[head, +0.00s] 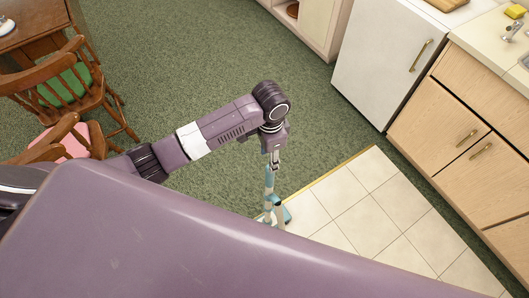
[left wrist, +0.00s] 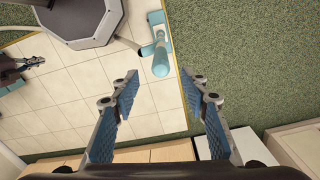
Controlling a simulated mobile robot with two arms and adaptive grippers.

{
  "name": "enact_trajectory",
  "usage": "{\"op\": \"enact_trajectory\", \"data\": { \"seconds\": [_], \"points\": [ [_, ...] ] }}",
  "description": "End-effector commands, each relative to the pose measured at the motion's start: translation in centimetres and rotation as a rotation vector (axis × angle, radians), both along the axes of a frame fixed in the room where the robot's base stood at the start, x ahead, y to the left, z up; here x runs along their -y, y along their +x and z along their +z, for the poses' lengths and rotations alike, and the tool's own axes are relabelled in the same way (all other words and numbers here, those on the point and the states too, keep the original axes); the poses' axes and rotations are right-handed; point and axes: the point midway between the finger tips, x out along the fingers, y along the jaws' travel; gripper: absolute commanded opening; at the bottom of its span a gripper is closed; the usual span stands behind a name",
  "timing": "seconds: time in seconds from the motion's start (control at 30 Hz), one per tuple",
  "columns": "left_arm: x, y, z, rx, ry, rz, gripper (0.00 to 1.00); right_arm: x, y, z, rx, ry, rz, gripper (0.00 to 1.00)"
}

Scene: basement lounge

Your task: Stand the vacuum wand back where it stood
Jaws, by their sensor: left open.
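The vacuum wand (head: 269,187) is a slim teal and pale stick with a teal foot, standing about upright near the tile's edge in the head view. It also shows in the left wrist view (left wrist: 160,62), seen from above, just past my fingertips. My left gripper (head: 274,160) is at the wand's top end in the head view. In the left wrist view the left gripper (left wrist: 157,84) is open, with nothing between its fingers. What seems to be my right gripper (left wrist: 36,63) shows at that view's left edge, too small to read. My body partly hides the wand's foot in the head view.
Pale floor tiles (head: 380,205) meet green carpet (head: 190,75) at a brass strip (head: 330,178). A white fridge (head: 385,60) and wooden cabinets (head: 450,135) stand at the right. Wooden chairs (head: 105,98) and a table (head: 35,25) are at the left. Open carpet lies between.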

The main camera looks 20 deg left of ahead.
Motion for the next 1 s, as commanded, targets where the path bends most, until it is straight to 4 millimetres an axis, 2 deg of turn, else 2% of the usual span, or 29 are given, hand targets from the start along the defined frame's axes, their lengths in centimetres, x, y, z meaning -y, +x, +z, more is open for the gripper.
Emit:
{"op": "enact_trajectory", "data": {
  "seconds": [0.37, 0.5, 0.63, 0.73, 0.83, 0.93, 0.97, 1.0],
  "points": [
    [0.5, 0.1, 0.5, 0.013, -0.015, 0.003, 0.41, 0.0, 0.0, 0.0, 0.0, 0.0, 0.0, 0.0],
    [3.9, 1.2, 0.4, 0.118, -0.133, 0.029, 0.41, 0.0, 0.0, 0.0, 0.0, 0.0, 0.0, 0.0],
    [8.1, 3.5, 1.9, 0.296, -0.308, 0.089, 0.41, 0.0, 0.0, 0.0, 0.0, 0.001, 0.0, 0.0],
    [9.7, 5.2, 3.4, 0.419, -0.416, 0.15, 0.41, -0.1, 0.0, 0.0, 0.0, 0.001, -0.001, 0.0],
    [10.1, 6.5, 4.0, 0.516, -0.486, 0.214, 0.41, -0.1, 0.0, 0.0, 0.0, 0.001, -0.001, 0.0],
    [9.0, 7.3, 2.5, 0.576, -0.516, 0.29, 0.41, -0.2, 0.0, 0.0, 0.0, 0.002, -0.001, 0.0],
    [8.4, 7.3, 1.3, 0.583, -0.512, 0.318, 0.41, -0.2, 0.0, 0.0, 0.0, 0.002, -0.001, 0.0],
    [7.4, 7.1, -0.9, 0.584, -0.501, 0.353, 0.41, -0.2, 0.0, 0.0, 0.0, 0.002, -0.001, 0.0]
  ]
}}
